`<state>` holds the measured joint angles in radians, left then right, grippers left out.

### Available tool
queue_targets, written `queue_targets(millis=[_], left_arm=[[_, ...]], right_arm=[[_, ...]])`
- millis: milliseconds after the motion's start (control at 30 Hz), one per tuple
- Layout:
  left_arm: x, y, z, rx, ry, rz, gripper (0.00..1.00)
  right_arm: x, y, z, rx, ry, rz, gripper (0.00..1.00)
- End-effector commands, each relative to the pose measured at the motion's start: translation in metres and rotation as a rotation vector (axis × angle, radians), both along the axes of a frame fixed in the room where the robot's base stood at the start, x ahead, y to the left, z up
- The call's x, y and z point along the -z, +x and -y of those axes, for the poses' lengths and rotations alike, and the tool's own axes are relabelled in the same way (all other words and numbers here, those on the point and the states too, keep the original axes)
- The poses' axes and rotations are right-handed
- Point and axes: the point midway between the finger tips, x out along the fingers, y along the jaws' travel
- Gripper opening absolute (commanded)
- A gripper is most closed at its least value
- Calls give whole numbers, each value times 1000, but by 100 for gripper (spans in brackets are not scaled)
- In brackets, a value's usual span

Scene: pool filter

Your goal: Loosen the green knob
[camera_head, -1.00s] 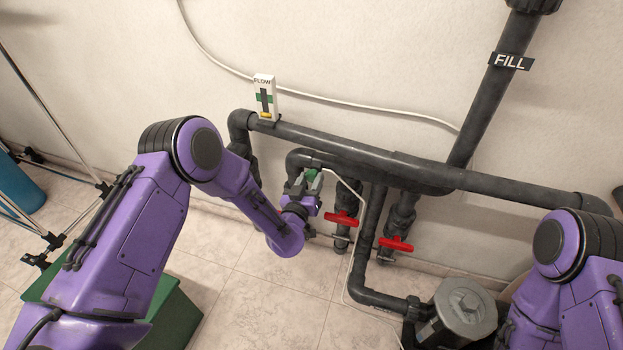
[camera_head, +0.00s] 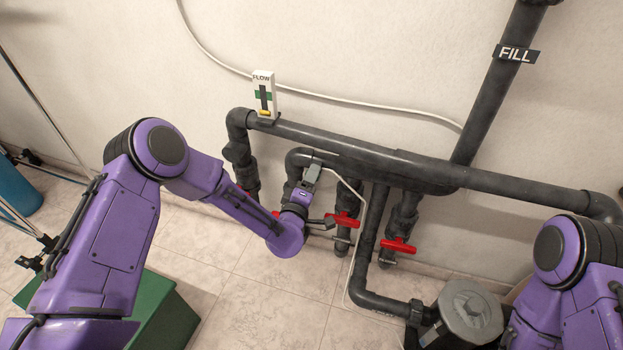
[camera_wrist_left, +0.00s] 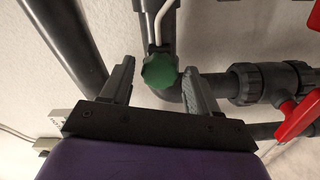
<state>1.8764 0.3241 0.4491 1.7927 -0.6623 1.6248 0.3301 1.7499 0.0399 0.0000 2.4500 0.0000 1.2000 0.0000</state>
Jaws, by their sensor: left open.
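The green knob (camera_wrist_left: 160,71) shows in the left wrist view, at the elbow of a dark grey pipe where a white cable meets it. My left gripper (camera_wrist_left: 158,80) is open, with one finger on each side of the knob in that picture. I cannot tell whether either finger touches it. In the head view my left gripper (camera_head: 311,185) is beside the middle pipes, and the knob is hidden there. My right arm shows at the lower right of the head view, but its gripper is out of view.
Red valve handles (camera_head: 345,220) (camera_head: 398,246) stick out to the right of my left gripper. The flow meter (camera_head: 264,96) stands on the upper pipe. A grey pump pot (camera_head: 470,312) stands at the lower right. A green box (camera_head: 165,312) is on the floor at the left.

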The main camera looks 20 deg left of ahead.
Motion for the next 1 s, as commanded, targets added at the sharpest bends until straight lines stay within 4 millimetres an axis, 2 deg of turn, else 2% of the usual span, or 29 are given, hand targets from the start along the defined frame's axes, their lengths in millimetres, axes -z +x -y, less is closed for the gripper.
queue_targets(millis=[400,833,1000], left_arm=[[-1,-53,-1,2,3,-1,60],[0,-64,-2,2,3,-1,60],[1,-97,-2,5,3,-3,60]], right_arm=[[-12,0,0,0,0,0,43],[-12,0,0,0,0,0,43],[-13,0,0,0,0,0,43]])
